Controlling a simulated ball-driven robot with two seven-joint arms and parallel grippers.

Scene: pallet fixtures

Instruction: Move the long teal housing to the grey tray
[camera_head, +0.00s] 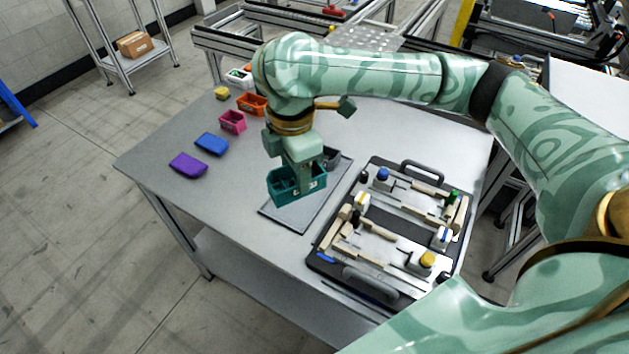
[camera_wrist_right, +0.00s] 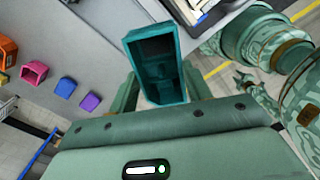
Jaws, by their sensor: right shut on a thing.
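The long teal housing (camera_head: 290,190) is an open-topped box, held roughly upright over the left part of the flat grey tray (camera_head: 292,219). Whether its bottom touches the tray cannot be told. My right gripper (camera_head: 303,172) is shut on the housing from above, at its wall. In the right wrist view the teal housing (camera_wrist_right: 156,62) shows its hollow inside, between the fingers. A small dark grey box (camera_head: 331,156) sits on the tray's far part, partly hidden by the gripper. My left gripper is not in view.
A black pallet fixture (camera_head: 350,272) with blocks and coloured knobs stands right of the tray. Purple (camera_head: 188,165), blue (camera_head: 211,144), pink (camera_head: 233,121), orange (camera_head: 252,103) and yellow (camera_head: 222,92) parts line the table's left side. The table is bare between them and the tray.

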